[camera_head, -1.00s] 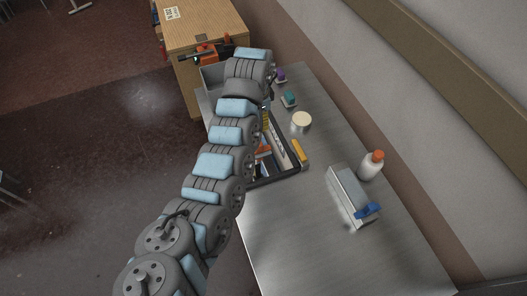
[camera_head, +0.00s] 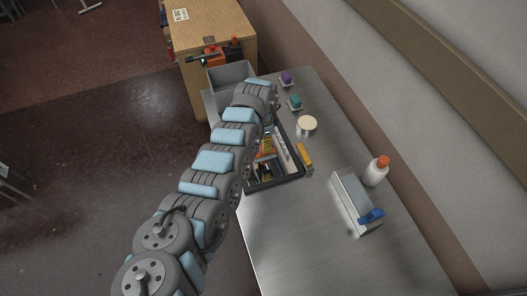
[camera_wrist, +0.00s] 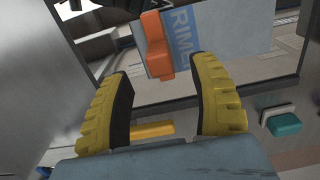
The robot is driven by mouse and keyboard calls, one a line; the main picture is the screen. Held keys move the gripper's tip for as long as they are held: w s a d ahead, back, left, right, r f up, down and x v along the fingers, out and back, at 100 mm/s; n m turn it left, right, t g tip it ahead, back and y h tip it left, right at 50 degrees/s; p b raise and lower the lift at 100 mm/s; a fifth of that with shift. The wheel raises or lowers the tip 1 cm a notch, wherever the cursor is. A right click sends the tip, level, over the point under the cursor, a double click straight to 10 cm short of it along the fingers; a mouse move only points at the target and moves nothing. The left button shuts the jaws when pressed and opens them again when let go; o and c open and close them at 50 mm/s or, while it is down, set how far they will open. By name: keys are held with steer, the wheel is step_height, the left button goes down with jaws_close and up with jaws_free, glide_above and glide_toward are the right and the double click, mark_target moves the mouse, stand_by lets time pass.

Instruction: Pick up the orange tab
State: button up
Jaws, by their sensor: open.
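An orange tab (camera_wrist: 156,45) with a blocky shape shows in the wrist view, against a pale panel with a blue strip and partly cut-off lettering (camera_wrist: 186,38). My gripper (camera_wrist: 160,74) is open, with its yellow, black-padded fingers spread. The tab lies just beyond the fingertips, roughly between them in the picture. I see no contact. In the head view, a small orange piece (camera_head: 268,147) shows in the black-rimmed tray (camera_head: 279,183); I cannot tell if it is the same tab. My arm hides part of the tray and most of my gripper there.
A yellow-orange bar (camera_head: 304,154) lies at the tray's right edge. A round cream lid (camera_head: 307,123), teal block (camera_head: 295,102) and purple piece (camera_head: 286,78) stand beyond. A grey bin (camera_head: 228,76) is behind. A bottle (camera_head: 375,174) and metal box (camera_head: 350,195) stand right. The front table is clear.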

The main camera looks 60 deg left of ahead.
steer(key=shift+w+f+b, duration=0.1)
steer(key=shift+f+b, duration=0.95)
steer(key=shift+f, duration=2.3)
jaws_close()
